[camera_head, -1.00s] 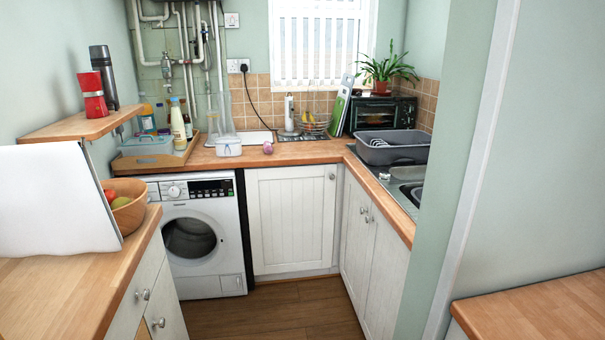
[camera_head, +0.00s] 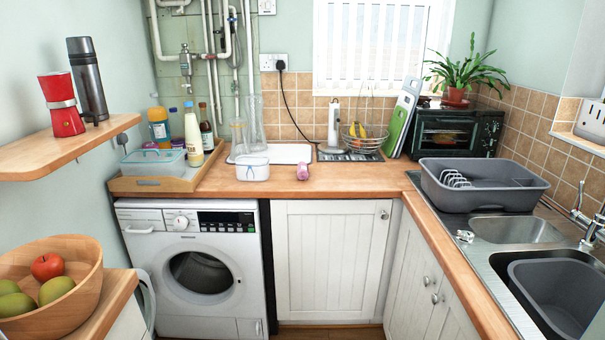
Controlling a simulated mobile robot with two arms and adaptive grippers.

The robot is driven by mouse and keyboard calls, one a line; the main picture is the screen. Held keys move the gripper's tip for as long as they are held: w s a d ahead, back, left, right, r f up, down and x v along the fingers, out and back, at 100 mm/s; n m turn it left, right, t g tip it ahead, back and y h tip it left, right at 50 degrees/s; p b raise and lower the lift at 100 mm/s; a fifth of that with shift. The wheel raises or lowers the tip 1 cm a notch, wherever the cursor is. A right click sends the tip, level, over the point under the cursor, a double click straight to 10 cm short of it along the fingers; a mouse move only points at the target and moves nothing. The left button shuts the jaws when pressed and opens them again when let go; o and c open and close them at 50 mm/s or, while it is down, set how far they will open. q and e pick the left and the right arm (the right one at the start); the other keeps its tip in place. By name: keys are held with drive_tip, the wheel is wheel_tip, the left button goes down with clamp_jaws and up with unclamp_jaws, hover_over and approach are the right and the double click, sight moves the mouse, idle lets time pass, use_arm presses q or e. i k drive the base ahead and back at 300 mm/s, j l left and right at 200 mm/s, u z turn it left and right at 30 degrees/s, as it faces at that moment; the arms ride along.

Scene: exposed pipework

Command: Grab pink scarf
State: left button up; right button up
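A small pink bundle (camera_head: 303,171) lies on the wooden worktop against the back wall, right of a white lidded tub (camera_head: 252,168). It looks rolled or folded and may be the pink scarf, but it is too small to be sure. Neither of my grippers shows in the head view.
The worktop (camera_head: 345,182) is clear right of the bundle. Behind it are a white tray (camera_head: 285,152) and a wire fruit basket (camera_head: 362,138). A washing machine (camera_head: 195,265) stands below left. A wooden bowl (camera_head: 75,290) and a shelf (camera_head: 30,160) flank the left.

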sight(302, 168)
drive_tip(key=z, duration=0.35)
drive_tip(key=i+j+z, duration=0.1)
drive_tip(key=z, duration=0.3)
drive_tip(key=j+z, duration=0.15)
drive_tip(key=z, duration=0.2)
drive_tip(key=i+j+z, duration=0.15)
drive_tip(key=z, duration=0.3)
drive_tip(key=j+z, duration=0.4)
drive_tip(key=i+j+z, duration=0.1)
drive_tip(key=j+z, duration=0.55)
drive_tip(key=z, duration=0.2)
drive_tip(key=j+u, duration=0.1)
drive_tip(key=j, duration=0.7)
drive_tip(key=i+j, duration=0.15)
drive_tip(key=j, duration=0.65)
drive_tip(key=j+u, duration=0.15)
drive_tip(key=u, duration=0.25)
drive_tip(key=j+u, duration=0.15)
drive_tip(key=u, duration=0.3)
drive_tip(key=j+u, duration=0.15)
drive_tip(key=u, duration=0.25)
drive_tip(key=i+j+u, duration=0.1)
drive_tip(key=u, duration=0.35)
